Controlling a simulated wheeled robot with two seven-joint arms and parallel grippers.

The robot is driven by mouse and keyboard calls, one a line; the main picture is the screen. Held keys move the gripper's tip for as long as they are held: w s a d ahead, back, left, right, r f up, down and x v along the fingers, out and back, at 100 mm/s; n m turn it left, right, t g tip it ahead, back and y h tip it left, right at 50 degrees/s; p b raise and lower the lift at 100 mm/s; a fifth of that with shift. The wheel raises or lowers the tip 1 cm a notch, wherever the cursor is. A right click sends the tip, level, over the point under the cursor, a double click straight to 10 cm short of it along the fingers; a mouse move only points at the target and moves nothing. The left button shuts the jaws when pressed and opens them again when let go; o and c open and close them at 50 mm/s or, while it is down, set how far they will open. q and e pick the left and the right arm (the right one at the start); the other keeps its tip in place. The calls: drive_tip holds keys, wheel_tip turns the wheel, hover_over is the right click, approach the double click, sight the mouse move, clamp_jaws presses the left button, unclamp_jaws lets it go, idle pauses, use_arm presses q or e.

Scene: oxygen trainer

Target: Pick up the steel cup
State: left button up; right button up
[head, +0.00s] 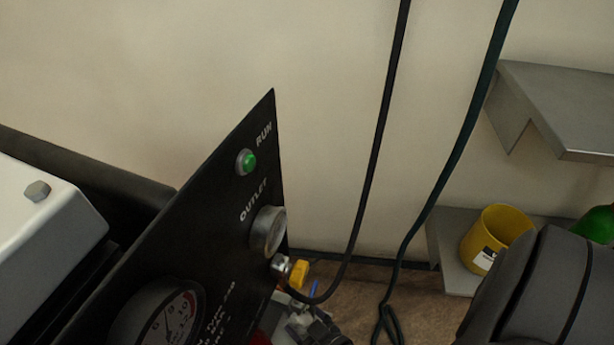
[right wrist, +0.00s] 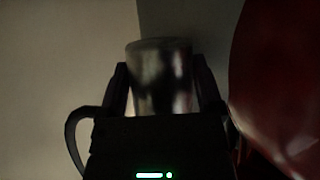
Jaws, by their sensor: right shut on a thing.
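The steel cup (right wrist: 160,75) shows in the right wrist view as a shiny metal cylinder, upright in the picture, with its rim at the top. My right gripper (right wrist: 159,64) has one dark finger on each side of it and is shut on it. The gripper body hides the cup's lower part. I cannot tell whether the cup touches a surface below. In the head view I cannot make out the cup, and a dark part of my right arm fills the lower right corner. My left gripper is in neither view.
A large red rounded object (right wrist: 285,90) is close to the right of the gripper. In the head view, a black panel (head: 225,215) with gauges stands at centre left. Two dark hoses (head: 372,165) hang before the wall. A yellow cup (head: 497,232) stands on the lower grey shelf (head: 445,245).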

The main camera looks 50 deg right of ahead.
drive_tip(key=shift+r+p, duration=0.45)
drive_tip(key=shift+r, duration=0.15)
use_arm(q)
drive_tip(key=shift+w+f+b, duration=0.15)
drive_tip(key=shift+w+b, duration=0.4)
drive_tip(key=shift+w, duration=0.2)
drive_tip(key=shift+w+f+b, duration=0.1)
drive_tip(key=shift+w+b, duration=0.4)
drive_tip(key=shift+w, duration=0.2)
use_arm(e)
drive_tip(key=s+d, duration=0.3)
drive_tip(key=s, duration=0.6)
drive_tip(key=s+d, duration=0.4)
drive_tip(key=s, duration=0.5)
drive_tip(key=shift+d, duration=0.25)
drive_tip(key=shift+f, duration=0.1)
